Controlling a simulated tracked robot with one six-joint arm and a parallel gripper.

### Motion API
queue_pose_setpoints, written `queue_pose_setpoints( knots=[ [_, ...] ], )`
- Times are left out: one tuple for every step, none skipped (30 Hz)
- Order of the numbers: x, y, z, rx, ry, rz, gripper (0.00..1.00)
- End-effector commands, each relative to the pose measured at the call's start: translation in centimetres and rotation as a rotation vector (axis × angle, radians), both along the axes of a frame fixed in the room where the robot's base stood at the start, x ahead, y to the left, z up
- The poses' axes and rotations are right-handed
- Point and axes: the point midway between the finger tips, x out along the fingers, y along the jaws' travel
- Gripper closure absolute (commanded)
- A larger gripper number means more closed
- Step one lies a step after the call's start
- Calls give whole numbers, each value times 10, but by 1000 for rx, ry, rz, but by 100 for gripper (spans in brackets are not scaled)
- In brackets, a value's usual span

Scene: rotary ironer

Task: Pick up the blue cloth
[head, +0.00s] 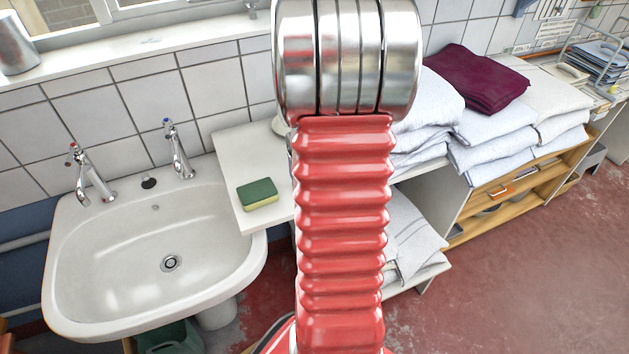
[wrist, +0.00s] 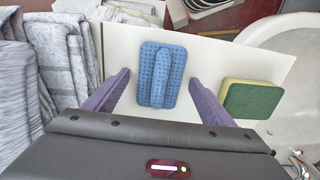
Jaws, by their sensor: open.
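The blue cloth (wrist: 161,74) lies on the white counter in the wrist view. It has a waffle texture and a raised fold or roll along its middle. My gripper (wrist: 159,80) is open, with one purple finger to the left of the cloth and one to the right. The fingers look apart from the cloth, and how high they are above the counter I cannot tell. In the head view the cloth does not show; my red arm covers part of the counter.
The white counter (head: 235,160) carries a green and yellow sponge (head: 258,195), which lies right of my fingers in the wrist view (wrist: 251,99). A white sink (head: 150,300) adjoins it. Folded white linens (head: 492,128) and a maroon cloth (head: 476,78) are stacked to the right.

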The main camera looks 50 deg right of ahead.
Motion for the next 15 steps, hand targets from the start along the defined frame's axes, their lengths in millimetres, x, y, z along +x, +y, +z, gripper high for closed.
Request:
queue_pose_setpoints(
  knots=[
    [0, 0, 0, 0, 0, 0, 23],
    [0, 0, 0, 0, 0, 0, 23],
    [0, 0, 0, 0, 0, 0, 23],
    [0, 0, 0, 0, 0, 0, 23],
    [0, 0, 0, 0, 0, 0, 24],
    [0, 0, 0, 0, 0, 0, 27],
    [0, 0, 0, 0, 0, 0, 29],
    [0, 0, 0, 0, 0, 0, 31],
    [0, 0, 0, 0, 0, 0, 34],
    [0, 0, 0, 0, 0, 0, 36],
    [0, 0, 0, 0, 0, 0, 38],
    [0, 0, 0, 0, 0, 0, 41],
    [0, 0, 0, 0, 0, 0, 43],
    [0, 0, 0, 0, 0, 0, 45],
    [0, 0, 0, 0, 0, 0, 48]
  ],
)
